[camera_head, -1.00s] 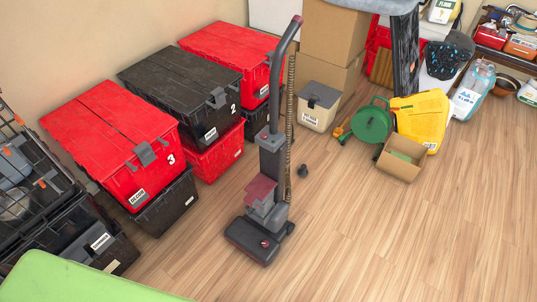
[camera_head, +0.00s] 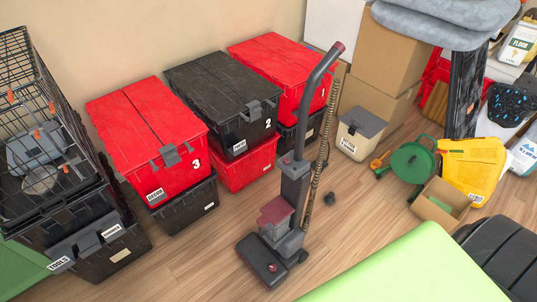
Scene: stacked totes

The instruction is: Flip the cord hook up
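An upright vacuum cleaner (camera_head: 293,190) stands on the wood floor in the middle of the head view. It has a dark grey body, a dull red part low on its front and a long curved handle with a reddish tip. A ribbed brown hose (camera_head: 318,165) runs down along the right side of the handle. The cord hook is too small to make out, so I cannot tell whether it is up or down. Neither of my grippers is in view.
Stacked red and black totes (camera_head: 158,140) stand behind and left of the vacuum. A wire crate (camera_head: 40,130) is at far left. A green reel (camera_head: 412,163), an open cardboard box (camera_head: 440,205) and a yellow container (camera_head: 473,168) lie right. A light green surface (camera_head: 415,270) fills the front right.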

